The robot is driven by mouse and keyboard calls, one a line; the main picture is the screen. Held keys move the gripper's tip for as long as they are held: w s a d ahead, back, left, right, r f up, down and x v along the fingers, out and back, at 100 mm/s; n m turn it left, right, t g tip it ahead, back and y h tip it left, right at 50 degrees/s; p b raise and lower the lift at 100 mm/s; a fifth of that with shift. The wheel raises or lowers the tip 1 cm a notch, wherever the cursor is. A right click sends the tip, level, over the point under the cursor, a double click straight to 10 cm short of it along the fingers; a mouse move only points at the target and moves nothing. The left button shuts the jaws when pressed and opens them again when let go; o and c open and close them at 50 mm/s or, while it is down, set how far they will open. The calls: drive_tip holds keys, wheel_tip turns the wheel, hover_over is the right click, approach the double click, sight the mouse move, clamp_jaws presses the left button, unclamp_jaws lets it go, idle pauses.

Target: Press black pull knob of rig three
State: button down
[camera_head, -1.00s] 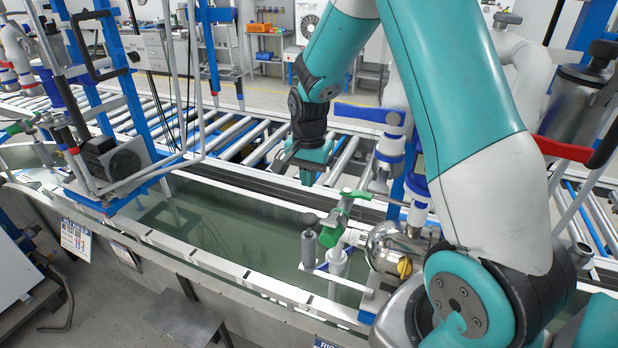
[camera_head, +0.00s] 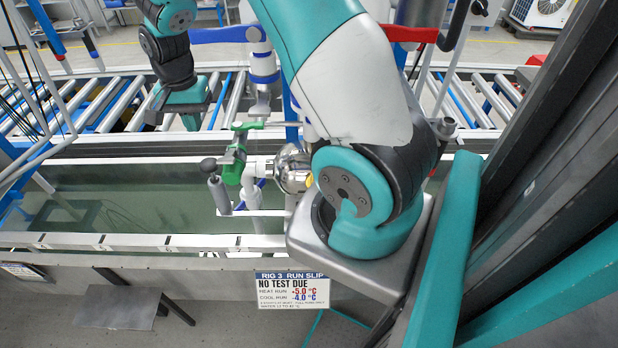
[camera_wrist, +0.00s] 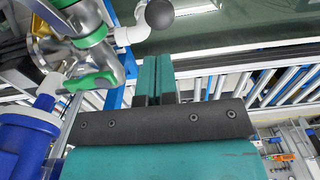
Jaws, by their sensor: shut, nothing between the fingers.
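A dark round knob (camera_head: 208,164) stands on a grey cylinder beside a green valve (camera_head: 233,165), over the trough in the head view. I take it as the black pull knob. In the wrist view a dark ball knob (camera_wrist: 160,14) shows at the top, beyond my fingertips and apart from them. My gripper (camera_wrist: 156,62) is shut with nothing between its teal fingers. In the head view it hangs over the rollers, behind and left of the knob; its fingertips are not clear there. A slip reading "RIG 3" (camera_head: 291,290) hangs on the trough's front.
A red lever (camera_head: 413,34) is further right. The roller conveyor (camera_head: 90,100) runs behind the water-filled trough (camera_head: 110,241). Open water lies left of the valve.

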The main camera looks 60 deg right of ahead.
sight(209, 162)
drive_tip(key=shift+d+r+b, duration=0.1)
drive_tip(key=shift+r+b, duration=0.65)
drive_tip(key=shift+r, duration=1.15)
drive_tip(key=shift+f, duration=0.1)
wheel_tip(209, 162, down, 14)
drive_tip(key=p, duration=0.5)
